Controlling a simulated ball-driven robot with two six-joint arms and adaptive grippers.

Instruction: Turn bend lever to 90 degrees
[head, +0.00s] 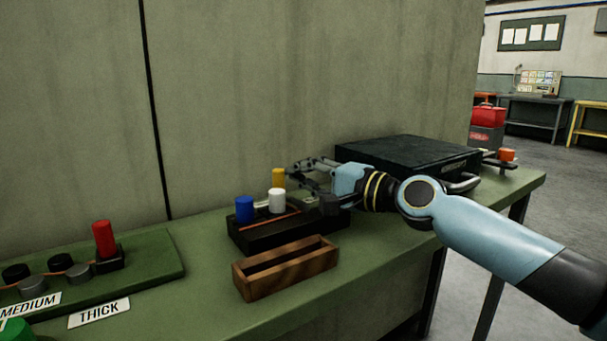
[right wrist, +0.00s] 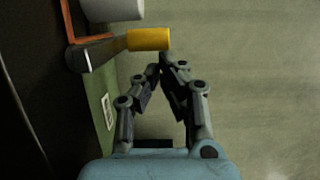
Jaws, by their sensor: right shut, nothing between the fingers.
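A black bending block (head: 285,236) on the green bench carries a blue post (head: 244,209), a white post (head: 277,200) and a yellow-handled lever (head: 278,178). No label marks which one is the bend lever. In the right wrist view, the yellow handle (right wrist: 148,40) sits at the end of a grey bar, with the white post (right wrist: 110,8) beyond it. My right gripper (head: 291,176) is shut and empty, its tips close beside the yellow handle; the wrist view shows the tips (right wrist: 161,68) together just below the handle. Contact is unclear. My left gripper is out of view.
A wooden tray (head: 286,269) stands in front of the block. A large black case (head: 405,155) lies behind my right arm. A green board (head: 150,262) with a red post (head: 104,238) is at left. A wall (head: 250,80) rises close behind the bench.

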